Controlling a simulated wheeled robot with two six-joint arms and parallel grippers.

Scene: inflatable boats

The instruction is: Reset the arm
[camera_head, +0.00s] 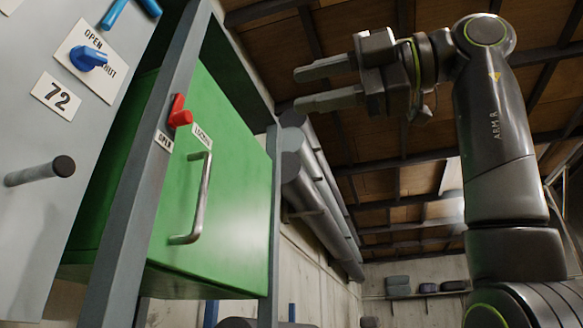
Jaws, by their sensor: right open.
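My right gripper (329,84) shows at the upper middle of the head view, on the arm that rises along the right side. Its two grey fingers point left, apart from each other, with nothing between them. The fingertips are above and to the right of the green drawer box and appear clear of it; the exact distance is hard to tell. My left gripper does not show.
A green box (235,215) with a metal handle (197,200) sits in a grey frame at left. A red latch (179,113) is beside an OPEN label. A grey panel carries a blue knob (89,58) and a protruding peg (40,172). Pipes (320,200) run behind.

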